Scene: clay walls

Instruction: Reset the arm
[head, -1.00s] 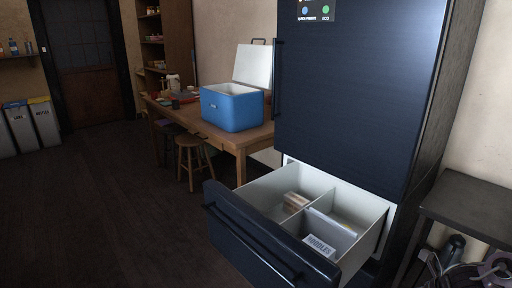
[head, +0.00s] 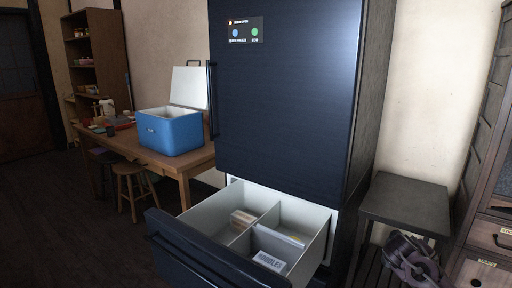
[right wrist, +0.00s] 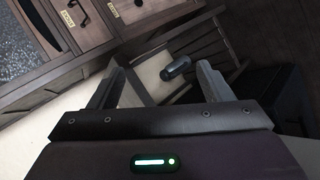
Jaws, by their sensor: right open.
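My right gripper (right wrist: 162,78) shows in the right wrist view with its two fingers spread wide apart. Nothing is held between them. Beyond the fingers, a small dark cylinder (right wrist: 175,69) lies in front of a pale surface, apart from the fingers as far as I can tell. In the head view a purple-grey shape at the lower right, by the dark side table (head: 404,203), looks like part of my right arm; its fingertips cannot be made out there. My left gripper is in neither view.
The dark fridge (head: 285,95) has its bottom drawer (head: 215,262) pulled out, with divided compartments holding packets. A blue cooler (head: 170,132) with its lid up stands on a wooden table (head: 190,164). Wooden drawers (head: 490,235) stand at the right.

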